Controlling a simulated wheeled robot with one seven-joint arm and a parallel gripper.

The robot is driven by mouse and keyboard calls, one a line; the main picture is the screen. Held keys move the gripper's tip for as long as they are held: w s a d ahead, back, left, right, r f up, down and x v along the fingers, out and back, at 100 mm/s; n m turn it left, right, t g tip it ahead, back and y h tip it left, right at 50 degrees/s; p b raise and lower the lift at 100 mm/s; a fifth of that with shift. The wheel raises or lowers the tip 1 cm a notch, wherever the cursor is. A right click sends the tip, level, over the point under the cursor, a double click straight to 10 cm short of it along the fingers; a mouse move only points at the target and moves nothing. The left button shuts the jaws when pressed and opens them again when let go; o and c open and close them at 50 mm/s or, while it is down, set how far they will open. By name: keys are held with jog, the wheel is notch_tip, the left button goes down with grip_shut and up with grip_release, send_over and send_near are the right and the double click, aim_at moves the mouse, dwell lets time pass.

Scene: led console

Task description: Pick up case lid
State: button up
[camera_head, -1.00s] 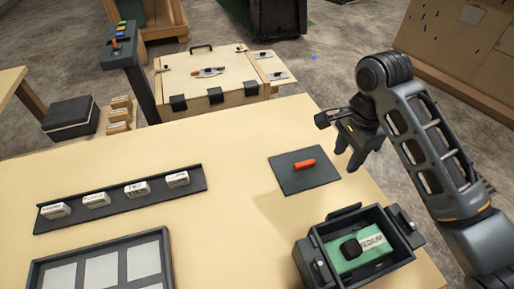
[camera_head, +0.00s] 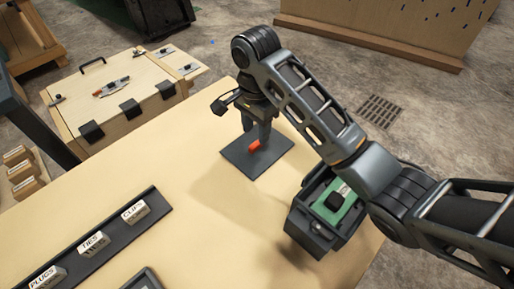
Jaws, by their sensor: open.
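A flat dark square plate (camera_head: 275,158) with a red handle (camera_head: 254,146) lies on the table; it looks like the case lid. My gripper (camera_head: 256,131) points down over the plate, open, with its fingertips close to the red handle. One finger hides part of the handle, and I cannot tell whether the fingers touch it. An open black case (camera_head: 306,238) stands to the lower right, partly hidden by my arm. It holds a green item (camera_head: 349,215) with a black knob.
A dark rack (camera_head: 117,247) with white labelled blocks (camera_head: 95,243) lies at the lower left. A wooden chest (camera_head: 115,98) with black latches stands beyond the table. The table (camera_head: 205,215) is bare between rack and case.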

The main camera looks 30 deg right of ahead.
aim_at(258, 145)
jog(key=f+b, duration=0.1)
jog(key=f, duration=0.1)
jog(key=shift+d+f+b, duration=0.25)
jog(key=shift+f+b, duration=0.05)
jog(key=shift+b, duration=0.1)
jog(key=shift+f+p, duration=0.3)
jog(key=shift+f, duration=0.6)
grip_shut()
